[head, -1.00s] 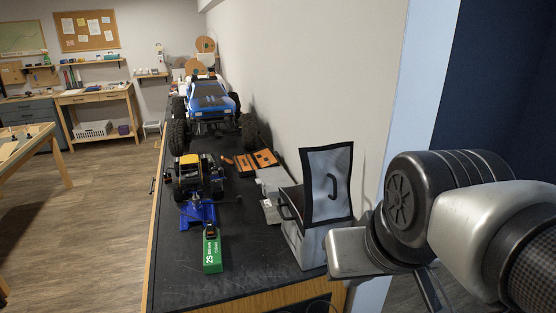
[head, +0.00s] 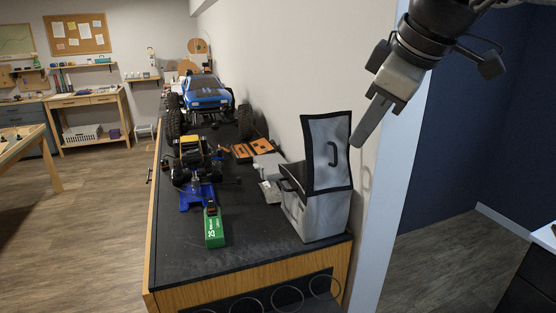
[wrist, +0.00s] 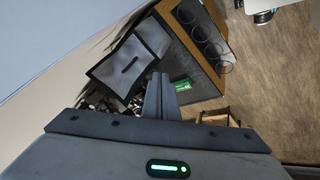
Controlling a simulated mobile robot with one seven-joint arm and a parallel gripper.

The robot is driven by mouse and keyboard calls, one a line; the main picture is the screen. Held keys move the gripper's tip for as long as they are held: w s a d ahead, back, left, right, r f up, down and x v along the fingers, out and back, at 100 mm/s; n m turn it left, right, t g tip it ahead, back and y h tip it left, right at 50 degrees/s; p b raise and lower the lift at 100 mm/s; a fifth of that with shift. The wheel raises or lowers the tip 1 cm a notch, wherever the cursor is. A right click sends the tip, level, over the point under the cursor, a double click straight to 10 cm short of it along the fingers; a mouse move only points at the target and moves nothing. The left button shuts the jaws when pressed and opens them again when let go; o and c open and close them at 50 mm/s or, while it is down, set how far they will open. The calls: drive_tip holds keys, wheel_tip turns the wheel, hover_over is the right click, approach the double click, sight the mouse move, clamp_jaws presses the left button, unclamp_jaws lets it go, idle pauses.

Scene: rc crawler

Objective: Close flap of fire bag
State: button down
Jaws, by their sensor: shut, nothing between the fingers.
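The grey fire bag (head: 318,218) stands at the near right corner of the black bench top, beside the wall. Its flap (head: 325,178) is open and stands upright, with a black border and a black handle. In the wrist view the flap (wrist: 113,73) shows at upper left, with part of the bag body (wrist: 152,36) behind it. My gripper (head: 358,141) is shut and empty, pointing down just right of the flap's upper part, apart from it in the picture. In the wrist view its fingers (wrist: 160,97) are together, right of the flap.
A green battery (head: 214,230) lies on the bench (head: 180,260), left of the bag. A small chassis on a blue stand (head: 196,197), orange trays (head: 245,151) and a blue crawler truck (head: 207,97) are farther back. The wall (head: 275,75) is close behind the bag.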

sight(341, 145)
drive_tip(key=shift+w+a+f+n+b, duration=0.1)
drive_tip(key=shift+w+f+n, duration=0.3)
drive_tip(key=shift+w+f, duration=1.15)
drive_tip(key=shift+w+f+n+b, duration=0.1)
drive_tip(key=shift+w+f+n, duration=0.55)
drive_tip(key=shift+w, duration=1.45)
drive_tip(key=shift+w+a+f+n+b, duration=0.1)
drive_tip(key=shift+w+f+n, duration=0.05)
drive_tip(key=shift+w+f, duration=1.55)
drive_tip(key=shift+w+r, duration=0.15)
drive_tip(key=shift+r, duration=0.05)
drive_tip(key=shift+r+p, duration=0.15)
drive_tip(key=shift+p, duration=0.2)
